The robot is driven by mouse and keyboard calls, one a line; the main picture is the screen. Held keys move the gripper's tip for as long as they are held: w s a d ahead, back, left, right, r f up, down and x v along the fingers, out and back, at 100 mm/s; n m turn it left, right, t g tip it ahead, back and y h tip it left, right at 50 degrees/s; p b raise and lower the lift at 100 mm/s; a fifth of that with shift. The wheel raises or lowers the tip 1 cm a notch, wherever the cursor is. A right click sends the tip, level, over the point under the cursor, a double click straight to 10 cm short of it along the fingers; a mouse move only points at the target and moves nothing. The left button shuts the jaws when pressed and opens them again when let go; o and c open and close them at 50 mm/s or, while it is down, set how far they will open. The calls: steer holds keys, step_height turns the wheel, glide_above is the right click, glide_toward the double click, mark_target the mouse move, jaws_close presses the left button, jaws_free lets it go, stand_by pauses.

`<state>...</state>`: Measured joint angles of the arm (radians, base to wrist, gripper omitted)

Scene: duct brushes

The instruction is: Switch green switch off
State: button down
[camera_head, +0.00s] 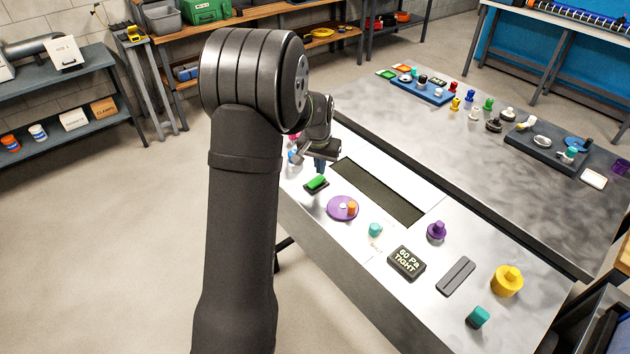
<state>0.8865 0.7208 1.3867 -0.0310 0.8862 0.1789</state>
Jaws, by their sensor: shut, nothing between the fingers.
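The green switch (317,182) is a bright green rocker on a small dark base, lying on the light metal worktop (395,272) near its left edge. One end of the rocker looks raised, but it is too small to tell its position surely. My gripper (320,169) is shut and empty, pointing down just above and behind the switch. The view does not show whether the fingertips touch it. My arm covers part of the worktop's left end.
A purple disc (335,209) with an orange knob, a teal knob (375,229) and a black "60 Pa TIGHT" block (406,262) stand nearby. A dark rectangular slot (378,190) lies right of the switch.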

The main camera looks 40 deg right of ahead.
mark_target(320, 178)
steer(key=shift+f, duration=0.9)
stand_by(0.4)
steer(key=shift+r, duration=3.5)
step_height(320, 178, down, 7)
steer(key=shift+r, duration=0.1)
